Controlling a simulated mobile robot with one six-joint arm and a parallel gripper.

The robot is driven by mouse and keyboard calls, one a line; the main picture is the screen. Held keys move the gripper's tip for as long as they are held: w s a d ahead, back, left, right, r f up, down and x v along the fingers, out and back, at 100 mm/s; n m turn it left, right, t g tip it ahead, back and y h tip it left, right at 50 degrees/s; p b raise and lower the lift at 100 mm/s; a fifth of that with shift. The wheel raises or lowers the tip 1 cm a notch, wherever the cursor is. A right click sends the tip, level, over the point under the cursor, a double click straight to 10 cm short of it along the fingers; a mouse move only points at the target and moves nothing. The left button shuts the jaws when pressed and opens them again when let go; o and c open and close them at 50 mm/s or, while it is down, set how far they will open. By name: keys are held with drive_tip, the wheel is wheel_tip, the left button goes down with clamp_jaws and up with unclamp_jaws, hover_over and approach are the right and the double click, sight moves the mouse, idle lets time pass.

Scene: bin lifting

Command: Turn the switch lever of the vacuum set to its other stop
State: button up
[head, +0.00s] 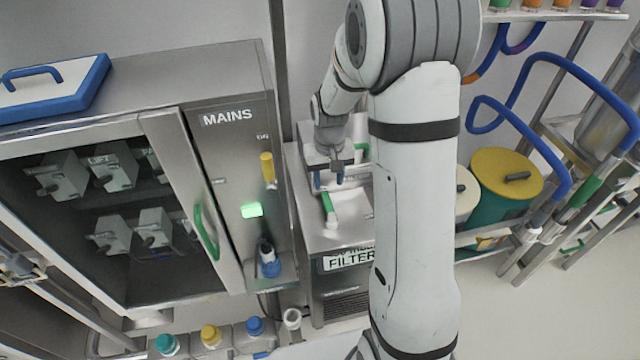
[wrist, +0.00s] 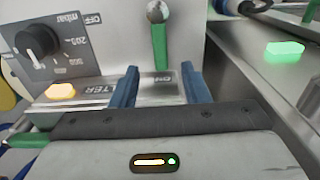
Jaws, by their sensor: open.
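The vacuum set is a steel box (head: 350,238) labelled FILTER on its front in the head view. Its switch lever has a green handle (head: 327,203) and a pale pivot end. In the wrist view the green lever (wrist: 159,48) points from its round pivot towards the ON marking; OFF is off to the left. My gripper (head: 328,180) is open, with two blue fingers, just behind the lever's handle end. In the wrist view the fingers (wrist: 160,84) stand either side of the ON marking, with the lever beyond and between them. I cannot tell any contact.
A black mbar knob (wrist: 35,42) and a lit amber lamp (wrist: 61,90) are left of the lever in the wrist view. The steel MAINS cabinet (head: 229,150), with a green lamp (head: 252,210), stands close to the left. A yellow-lidded drum (head: 507,172) stands to the right.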

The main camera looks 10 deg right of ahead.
sight(327, 200)
drive_tip(key=shift+w+f, duration=0.25)
drive_tip(key=shift+f, duration=0.45)
drive_tip(key=shift+f+p, duration=0.75)
drive_tip(key=shift+f, duration=2.8)
clamp_jaws()
